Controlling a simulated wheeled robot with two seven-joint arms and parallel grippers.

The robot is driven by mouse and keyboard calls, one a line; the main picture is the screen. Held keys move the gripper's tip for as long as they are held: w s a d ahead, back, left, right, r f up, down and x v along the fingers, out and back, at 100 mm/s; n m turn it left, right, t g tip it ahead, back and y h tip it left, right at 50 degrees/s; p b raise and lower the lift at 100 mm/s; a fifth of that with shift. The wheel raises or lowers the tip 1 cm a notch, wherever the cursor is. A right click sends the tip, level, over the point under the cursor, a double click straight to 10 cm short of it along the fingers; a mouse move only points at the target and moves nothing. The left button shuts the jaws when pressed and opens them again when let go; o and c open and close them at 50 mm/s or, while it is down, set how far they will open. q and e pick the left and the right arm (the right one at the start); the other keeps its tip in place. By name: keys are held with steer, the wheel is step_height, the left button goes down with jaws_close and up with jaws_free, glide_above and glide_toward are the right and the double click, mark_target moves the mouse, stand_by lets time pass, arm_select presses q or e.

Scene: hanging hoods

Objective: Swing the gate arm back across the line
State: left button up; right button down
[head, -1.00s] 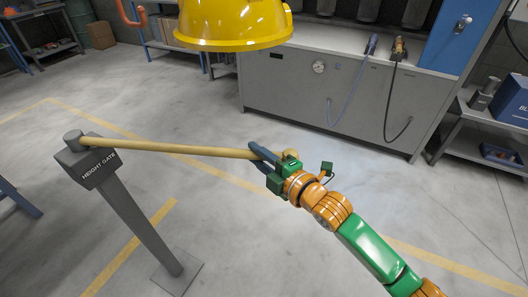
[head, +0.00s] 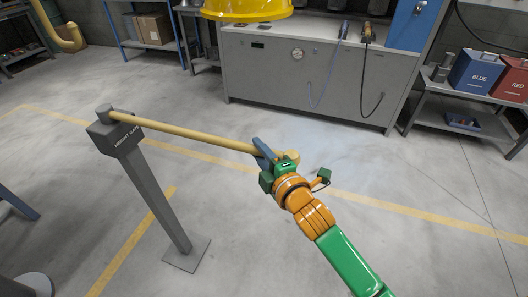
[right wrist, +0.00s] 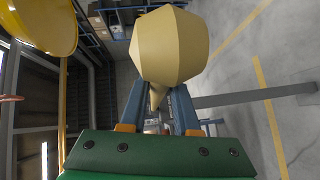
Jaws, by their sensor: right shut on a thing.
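The gate arm (head: 190,134) is a long pale-yellow bar with a rounded knob (head: 291,157) at its free end. It runs level from the top of a grey post (head: 150,190) marked HEIGHT GATE. My right gripper (head: 264,153) is shut on the bar just short of the knob. In the right wrist view the knob (right wrist: 168,45) looms large in front of the fingers (right wrist: 158,105), hiding much of the bar. A yellow floor line (head: 70,117) passes below and behind the bar. My left gripper is out of view.
A yellow hood (head: 245,8) hangs at the top. A grey workbench (head: 300,75) stands behind. At right, a shelf (head: 450,108) holds a blue bin (head: 475,72) and a red bin (head: 512,80). A shorter yellow line (head: 130,243) lies left of the post.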

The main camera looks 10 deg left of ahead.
steer(key=c, duration=0.7)
jaws_free()
steer(key=shift+o, duration=0.2)
steer(key=shift+d, duration=0.1)
steer(key=v, duration=0.7)
